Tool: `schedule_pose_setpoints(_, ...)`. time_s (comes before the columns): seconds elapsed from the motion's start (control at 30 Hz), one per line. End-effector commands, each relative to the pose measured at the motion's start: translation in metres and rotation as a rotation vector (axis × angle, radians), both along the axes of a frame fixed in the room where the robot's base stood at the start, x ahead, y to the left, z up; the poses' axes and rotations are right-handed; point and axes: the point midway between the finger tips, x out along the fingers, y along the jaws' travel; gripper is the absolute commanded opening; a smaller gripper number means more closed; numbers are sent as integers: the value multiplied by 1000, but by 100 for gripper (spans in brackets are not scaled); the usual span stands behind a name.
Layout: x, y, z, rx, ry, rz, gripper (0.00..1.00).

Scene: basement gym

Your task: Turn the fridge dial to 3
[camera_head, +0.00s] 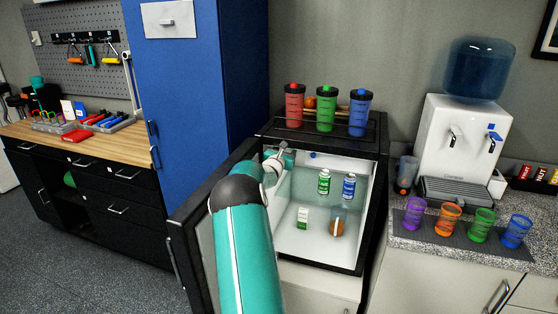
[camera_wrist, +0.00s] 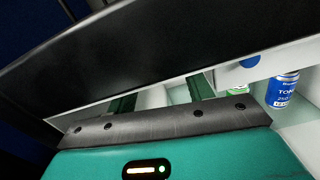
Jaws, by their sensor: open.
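The small black fridge (camera_head: 374,215) stands open, its door (camera_head: 185,235) swung out to the left. A blue dial (camera_head: 313,155) sits at the top of the lit interior; it also shows in the wrist view (camera_wrist: 250,62), upper right. Its number marks are too small to read. My gripper (camera_head: 284,147) is at the fridge's upper left opening, left of the dial and apart from it. In the wrist view my gripper (camera_wrist: 160,97) has two green fingers spread apart with nothing between them. Their tips are hidden behind the dark fridge edge.
A green can (camera_head: 324,182), a blue can (camera_head: 349,186), a small carton (camera_head: 303,217) and a jar (camera_head: 337,224) stand inside. Shaker bottles (camera_head: 325,112) stand in a rack on top. A blue cabinet (camera_head: 195,95) is left; a water dispenser (camera_head: 462,145) and cups (camera_head: 448,218) are right.

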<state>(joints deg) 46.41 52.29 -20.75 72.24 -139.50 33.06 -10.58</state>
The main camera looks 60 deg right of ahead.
Motion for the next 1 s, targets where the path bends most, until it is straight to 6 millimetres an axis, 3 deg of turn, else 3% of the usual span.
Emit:
schedule_pose_setpoints(0.6, -16, 109, 0, 1, 1, 2, 51)
schedule_pose_setpoints(0.77, -19, 122, 0, 1, 1, 2, 51)
schedule_pose_setpoints(1.0, -19, 123, 0, 0, 1, 1, 51)
